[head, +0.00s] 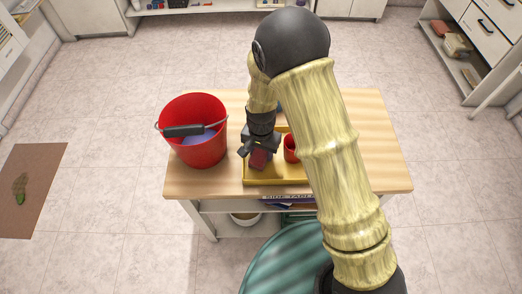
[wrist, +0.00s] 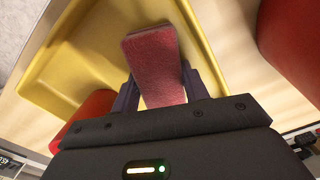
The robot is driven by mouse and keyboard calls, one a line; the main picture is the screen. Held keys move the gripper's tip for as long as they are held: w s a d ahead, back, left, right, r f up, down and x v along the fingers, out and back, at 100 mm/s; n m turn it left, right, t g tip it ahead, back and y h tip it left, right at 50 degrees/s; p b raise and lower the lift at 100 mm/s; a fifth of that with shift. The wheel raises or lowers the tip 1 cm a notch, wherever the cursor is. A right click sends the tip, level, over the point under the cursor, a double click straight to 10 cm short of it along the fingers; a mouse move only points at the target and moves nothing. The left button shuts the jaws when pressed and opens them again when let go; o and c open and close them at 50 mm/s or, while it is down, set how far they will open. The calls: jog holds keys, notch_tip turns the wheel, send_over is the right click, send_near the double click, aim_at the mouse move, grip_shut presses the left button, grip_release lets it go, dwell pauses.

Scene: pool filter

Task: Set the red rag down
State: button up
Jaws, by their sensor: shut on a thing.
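My gripper (head: 258,148) points down over the yellow tray (head: 265,182) on the wooden table. It is shut on the red rag (head: 259,159), a dull dark-red block between the fingers. In the wrist view the rag (wrist: 155,65) sticks out past the fingertips, with the yellow tray (wrist: 70,60) behind it. I cannot tell whether the rag touches the tray floor.
A red bucket (head: 207,148) with bluish contents stands on the table (head: 380,150) left of the tray. A red cup (head: 291,148) is in the tray, right of my gripper. Bare tabletop shows at the right. My arm hides part of the tray.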

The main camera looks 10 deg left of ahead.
aim_at(262, 151)
jog(key=shift+f, duration=0.1)
jog(key=o, duration=1)
jog(key=shift+c, duration=0.2)
notch_tip(262, 151, up, 12)
jog(key=shift+d, duration=0.1)
dwell(0.5)
jog(key=s+d+r+t, duration=0.1)
jog(key=s+d+r, duration=0.1)
jog(key=d, duration=0.6)
jog(key=s+d+r+n, duration=0.1)
jog(key=s+d+r, duration=0.1)
jog(key=d, duration=0.7)
jog(key=s+d+r+t, duration=0.1)
jog(key=s+d+r, duration=0.2)
jog(key=d, duration=0.5)
jog(key=shift+d+n+t, duration=0.25)
jog(key=shift+n+t, duration=0.05)
jog(key=shift+n, duration=0.1)
